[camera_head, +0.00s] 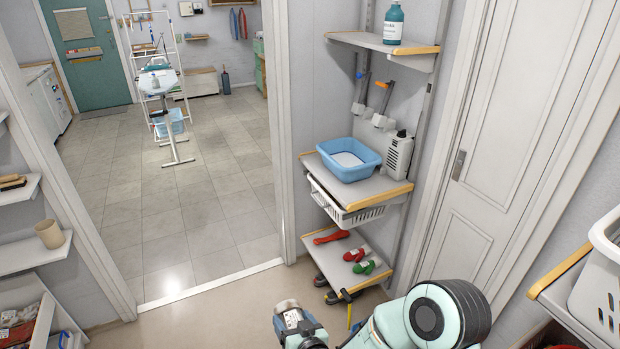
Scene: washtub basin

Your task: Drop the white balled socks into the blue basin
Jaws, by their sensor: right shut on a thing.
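The blue basin (358,174) stands upright on the middle shelf by the wall, with a pale patch on its inside floor. My right arm reaches in from the bottom edge, and its wrist end with the right gripper (291,309) is low in the picture, below and left of the basin and well apart from it. The fingers are mostly hidden, and I cannot make out what is between them. I cannot pick out the white balled socks anywhere. My left gripper is not in view.
A white bottle (398,154) stands right beside the basin. A white wire basket (340,205) hangs under that shelf. Red and green items (354,254) lie on the lower shelf. A teal bottle (393,23) stands above. A doorway opens left; another blue tub (168,124) is beyond.

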